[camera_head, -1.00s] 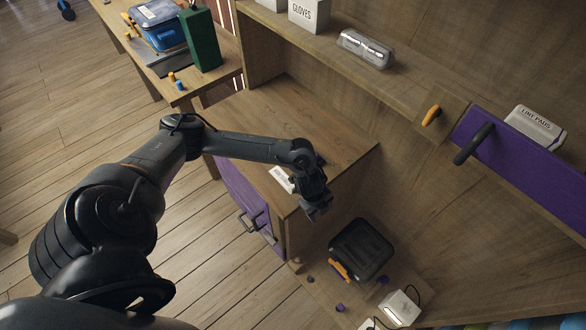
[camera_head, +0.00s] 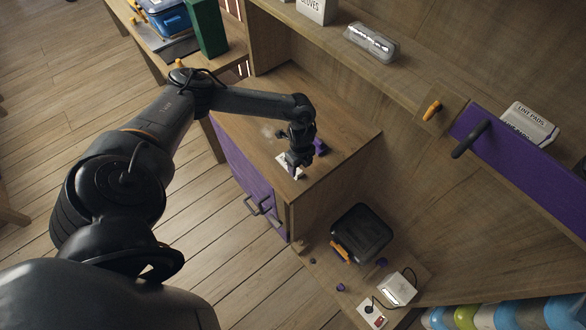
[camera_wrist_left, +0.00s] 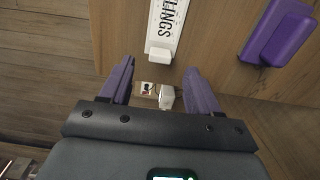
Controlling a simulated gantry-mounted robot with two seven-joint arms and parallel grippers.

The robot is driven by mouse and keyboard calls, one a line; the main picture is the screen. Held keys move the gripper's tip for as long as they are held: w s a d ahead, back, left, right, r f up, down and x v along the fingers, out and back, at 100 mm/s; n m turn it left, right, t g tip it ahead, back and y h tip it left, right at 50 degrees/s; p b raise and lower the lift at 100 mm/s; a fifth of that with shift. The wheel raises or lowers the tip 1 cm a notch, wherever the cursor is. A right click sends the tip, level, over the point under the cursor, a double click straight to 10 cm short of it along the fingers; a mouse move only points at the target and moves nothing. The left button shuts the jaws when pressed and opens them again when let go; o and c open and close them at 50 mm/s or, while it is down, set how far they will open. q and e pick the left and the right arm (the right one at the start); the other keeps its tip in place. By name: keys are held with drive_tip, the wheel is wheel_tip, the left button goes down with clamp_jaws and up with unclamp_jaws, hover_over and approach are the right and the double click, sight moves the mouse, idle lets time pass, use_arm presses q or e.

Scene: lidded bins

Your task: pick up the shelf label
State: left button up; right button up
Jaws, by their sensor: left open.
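The shelf label (camera_head: 285,160) is a flat white piece lying on the wooden cabinet top near its front edge. My right gripper is in neither view.
A purple object (camera_head: 320,147) lies on the cabinet top right of the label; it also shows in the left wrist view (camera_wrist_left: 280,32). The purple drawer front (camera_head: 245,178) has dark handles. A black case (camera_head: 361,232) stands below. A shelf runs behind.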

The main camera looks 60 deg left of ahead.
sight(300, 173)
use_arm(q)
drive_tip(key=shift+f, duration=2.25)
drive_tip(key=shift+c, duration=0.3)
drive_tip(key=c, duration=0.9)
drive_tip(key=shift+c, duration=0.2)
drive_tip(key=shift+r, duration=0.15)
drive_tip(key=shift+r, duration=0.6)
wheel_tip(300, 173, up, 2)
drive_tip(key=shift+w+d+r, duration=0.1)
drive_tip(key=shift+r, duration=0.15)
drive_tip(key=w+d+r, duration=0.5)
drive_tip(key=d+r, duration=0.2)
drive_tip(key=d, duration=0.3)
drive_tip(key=shift+d, duration=0.2)
